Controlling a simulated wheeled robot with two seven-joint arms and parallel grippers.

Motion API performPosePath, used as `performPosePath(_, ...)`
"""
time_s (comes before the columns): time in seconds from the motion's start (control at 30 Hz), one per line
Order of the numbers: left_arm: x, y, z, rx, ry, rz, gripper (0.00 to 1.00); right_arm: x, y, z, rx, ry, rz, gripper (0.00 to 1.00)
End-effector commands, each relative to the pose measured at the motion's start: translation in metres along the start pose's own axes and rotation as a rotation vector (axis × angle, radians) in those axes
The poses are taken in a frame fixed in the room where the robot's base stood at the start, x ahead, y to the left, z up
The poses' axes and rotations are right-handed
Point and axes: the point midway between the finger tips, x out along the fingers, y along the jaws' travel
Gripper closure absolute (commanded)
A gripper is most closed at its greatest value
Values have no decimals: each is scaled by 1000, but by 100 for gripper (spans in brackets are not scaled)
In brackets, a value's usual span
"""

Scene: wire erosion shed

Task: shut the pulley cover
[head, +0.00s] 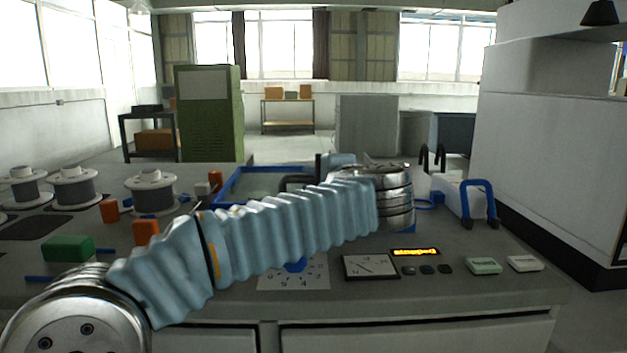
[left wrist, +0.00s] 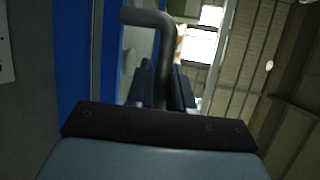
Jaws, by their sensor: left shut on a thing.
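The pulley cover appears to be the blue-framed panel (head: 232,183) at the middle of the bench; it stands partly hidden behind my left arm. Its blue edge (left wrist: 73,60) runs down the left of the left wrist view. A dark bent handle (left wrist: 152,18) reaches between the fingers of my left gripper (left wrist: 162,82), which is shut on it. In the head view this gripper (head: 312,170) is small and mostly hidden behind my arm. I cannot tell exactly how far the cover is open. My right gripper is not in view.
White-flanged spools (head: 150,191) and orange and green blocks (head: 68,248) lie on the left of the bench. A white unit with a blue handle (head: 480,190) stands at the right. A dial (head: 370,267), a lit display (head: 415,252) and buttons line the front.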

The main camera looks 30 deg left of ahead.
Motion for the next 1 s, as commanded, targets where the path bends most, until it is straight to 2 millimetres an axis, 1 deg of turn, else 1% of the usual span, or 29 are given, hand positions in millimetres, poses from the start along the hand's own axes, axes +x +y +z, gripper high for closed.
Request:
performPosePath(0.03,-8,5,2,-2,3,-1,100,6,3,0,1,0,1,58)
performPosePath(0.13,-18,6,7,-1,2,0,100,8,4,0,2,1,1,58)
performPosePath(0.23,-21,6,9,0,2,1,100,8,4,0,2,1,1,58)
performPosePath(0.43,-22,7,8,2,2,3,100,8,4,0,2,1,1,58)
performPosePath(0.47,-22,7,8,3,2,4,76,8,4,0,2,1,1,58)
performPosePath(0.5,-22,7,8,2,2,4,70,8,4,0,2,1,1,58)
performPosePath(0.57,-21,7,8,2,2,3,60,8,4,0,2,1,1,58)
performPosePath(0.6,-21,6,8,2,2,3,58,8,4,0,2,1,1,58)
performPosePath(0.87,-21,6,8,0,1,0,58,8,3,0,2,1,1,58)
performPosePath(0.97,-28,6,8,0,2,0,58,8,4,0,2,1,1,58)
performPosePath(1.0,-33,6,8,0,3,0,58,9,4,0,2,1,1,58)
